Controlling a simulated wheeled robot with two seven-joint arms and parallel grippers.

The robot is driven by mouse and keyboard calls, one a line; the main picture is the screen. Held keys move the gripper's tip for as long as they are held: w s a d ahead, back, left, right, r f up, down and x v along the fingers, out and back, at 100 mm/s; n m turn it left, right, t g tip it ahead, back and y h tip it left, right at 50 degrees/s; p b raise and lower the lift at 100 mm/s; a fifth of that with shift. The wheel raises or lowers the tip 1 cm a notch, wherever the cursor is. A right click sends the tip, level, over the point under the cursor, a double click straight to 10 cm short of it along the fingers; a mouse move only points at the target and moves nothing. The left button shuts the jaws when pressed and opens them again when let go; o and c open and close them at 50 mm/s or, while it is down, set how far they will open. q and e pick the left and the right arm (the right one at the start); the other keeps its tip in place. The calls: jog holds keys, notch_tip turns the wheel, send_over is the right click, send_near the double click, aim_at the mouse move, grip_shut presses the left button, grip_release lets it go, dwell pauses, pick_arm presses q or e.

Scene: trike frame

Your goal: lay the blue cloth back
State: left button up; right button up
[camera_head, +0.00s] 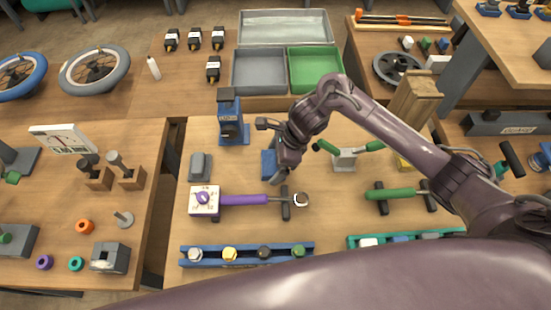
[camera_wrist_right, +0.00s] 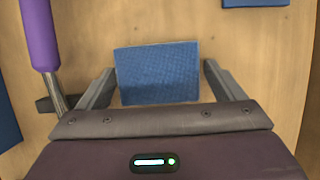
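The blue cloth (camera_head: 268,163) is a small folded rectangle on the wooden table, partly hidden behind my right gripper in the head view. In the right wrist view the cloth (camera_wrist_right: 157,73) shows a woven blue face and lies between the two fingers. My right gripper (camera_head: 279,174) points down over the cloth. Its fingers stand apart, one on each side of the cloth, with the fingertips (camera_wrist_right: 158,68) close to its side edges. I cannot tell whether they touch it. My left gripper is not in view.
A torque wrench with a purple handle (camera_head: 242,200) lies just in front of the cloth. A blue press (camera_head: 230,117) stands behind left. A blue rack (camera_head: 245,257) holds several caps nearer me. A stand with green handles (camera_head: 345,157) is to the right. Grey (camera_head: 259,91) and green bins stand behind.

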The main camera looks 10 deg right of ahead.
jog(key=shift+o, duration=0.9)
jog(key=shift+r, duration=0.15)
jog(key=shift+r+p, duration=0.2)
jog(key=shift+p, duration=0.25)
jog(key=v, duration=1.1)
jog(key=shift+r, duration=0.35)
jog(key=shift+s+d, duration=0.1)
